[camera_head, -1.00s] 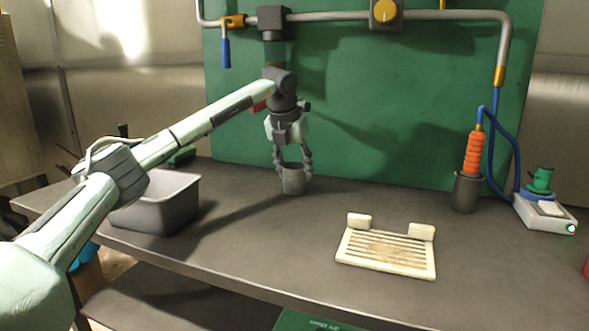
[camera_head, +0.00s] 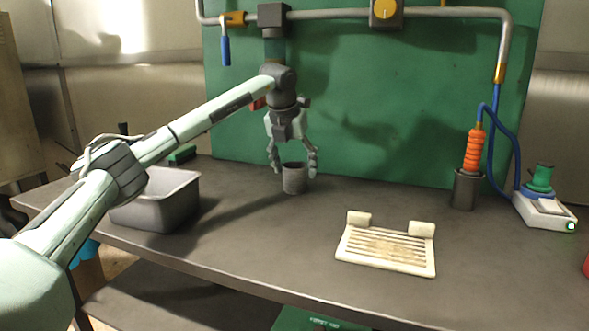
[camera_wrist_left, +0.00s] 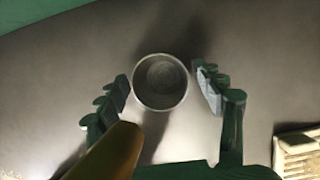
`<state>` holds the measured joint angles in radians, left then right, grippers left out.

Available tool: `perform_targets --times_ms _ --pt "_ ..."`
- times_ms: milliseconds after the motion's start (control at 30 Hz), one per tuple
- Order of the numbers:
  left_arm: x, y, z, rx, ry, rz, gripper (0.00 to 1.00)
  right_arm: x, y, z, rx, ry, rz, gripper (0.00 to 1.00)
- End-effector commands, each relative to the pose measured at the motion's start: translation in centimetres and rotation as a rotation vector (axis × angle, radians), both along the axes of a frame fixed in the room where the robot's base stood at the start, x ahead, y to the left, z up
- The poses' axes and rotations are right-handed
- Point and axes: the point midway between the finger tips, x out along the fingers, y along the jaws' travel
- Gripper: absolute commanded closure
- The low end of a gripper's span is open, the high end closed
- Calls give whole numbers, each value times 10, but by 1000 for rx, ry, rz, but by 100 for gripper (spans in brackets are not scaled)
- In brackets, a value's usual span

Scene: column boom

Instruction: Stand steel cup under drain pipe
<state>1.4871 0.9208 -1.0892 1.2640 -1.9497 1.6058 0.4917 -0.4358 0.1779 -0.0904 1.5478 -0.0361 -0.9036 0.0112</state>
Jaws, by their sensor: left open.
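The steel cup (camera_head: 294,180) stands upright on the grey worktop, toward the back and below the dark block (camera_head: 273,20) on the pipework. My left gripper (camera_head: 293,168) points down over it with the fingers spread on both sides, clear of its walls. The wrist view shows the cup (camera_wrist_left: 161,82) from above, looking empty, between the open fingers of the left gripper (camera_wrist_left: 165,90). A short pipe stub (camera_head: 275,50) hangs from the dark block; my wrist hides its lower part. I cannot tell whether the cup is exactly under it. My right gripper is out of view.
A grey bin (camera_head: 160,205) stands at the left. A cream slatted rack (camera_head: 388,248) lies at the front right. An orange-handled tool stands in a dark holder (camera_head: 466,190), beside a white device (camera_head: 545,212) at the right. The worktop between cup and holder is clear.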

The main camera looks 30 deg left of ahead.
Motion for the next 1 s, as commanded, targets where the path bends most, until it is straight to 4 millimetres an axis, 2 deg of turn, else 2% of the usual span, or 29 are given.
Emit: perform_targets --times_ms 100,300,500,700,1000 --pt "-7 -2 19 0 -5 -2 32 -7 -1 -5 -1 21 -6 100" --pt "-24 -6 61 -2 -6 -1 32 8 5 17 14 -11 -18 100" --pt "-37 -9 93 -1 -3 -1 32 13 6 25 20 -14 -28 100" --pt "-42 -10 105 -1 -1 0 32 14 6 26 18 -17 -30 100" --pt "-43 -10 106 0 -1 0 32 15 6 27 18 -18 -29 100"
